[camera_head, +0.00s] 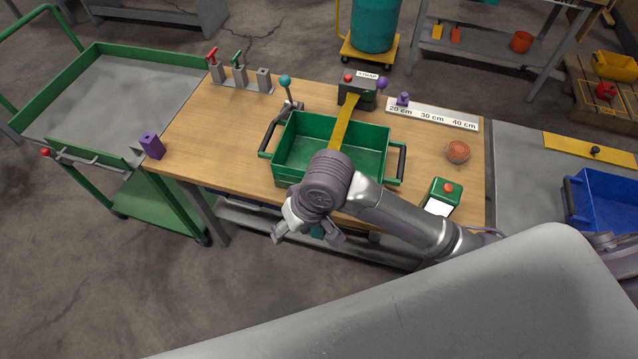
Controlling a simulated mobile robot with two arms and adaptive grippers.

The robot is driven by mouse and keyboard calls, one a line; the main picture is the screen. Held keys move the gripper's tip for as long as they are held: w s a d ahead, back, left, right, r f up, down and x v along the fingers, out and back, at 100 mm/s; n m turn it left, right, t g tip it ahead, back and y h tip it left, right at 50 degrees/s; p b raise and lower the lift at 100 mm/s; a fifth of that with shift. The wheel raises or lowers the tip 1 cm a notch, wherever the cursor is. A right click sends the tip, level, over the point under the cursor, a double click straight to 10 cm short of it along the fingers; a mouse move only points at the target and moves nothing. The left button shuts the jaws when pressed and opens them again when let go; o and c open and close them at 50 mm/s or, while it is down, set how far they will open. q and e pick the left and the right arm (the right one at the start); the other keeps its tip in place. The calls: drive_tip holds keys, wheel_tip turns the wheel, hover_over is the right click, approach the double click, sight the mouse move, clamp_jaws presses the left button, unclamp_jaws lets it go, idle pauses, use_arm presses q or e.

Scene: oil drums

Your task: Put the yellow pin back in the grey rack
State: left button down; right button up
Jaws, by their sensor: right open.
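The grey rack (241,84) stands at the back left of the wooden table. A red-handled pin (211,56) is in its left block and a green-handled pin (237,58) in its middle block. Its right block (264,79) shows no pin. I cannot make out a yellow pin anywhere; it may be hidden. My right gripper (306,238) is open, fingers spread, at the table's front edge, in front of the green crate and well away from the rack. I see nothing held in it. My left gripper is out of view.
The green crate (287,150) stands mid-table, with a yellow strap (343,122) running into it from a strap box (357,94). A teal-knobbed lever (287,92) stands between rack and crate. A purple block (152,146) is at the left edge. The table's left part is clear.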

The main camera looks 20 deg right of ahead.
drive_tip(key=w+d+r+m+g+h, duration=0.1)
drive_tip(key=w+d+m+g+h, duration=0.2)
drive_tip(key=w+d, duration=0.5)
drive_tip(key=shift+m+t, duration=0.7)
drive_tip(key=shift+m, duration=0.1)
drive_tip(key=f, duration=1.3)
drive_tip(key=shift+s+d+f+p, duration=0.1)
drive_tip(key=shift+s+f+p, duration=0.1)
drive_tip(key=shift+p, duration=0.2)
clamp_jaws()
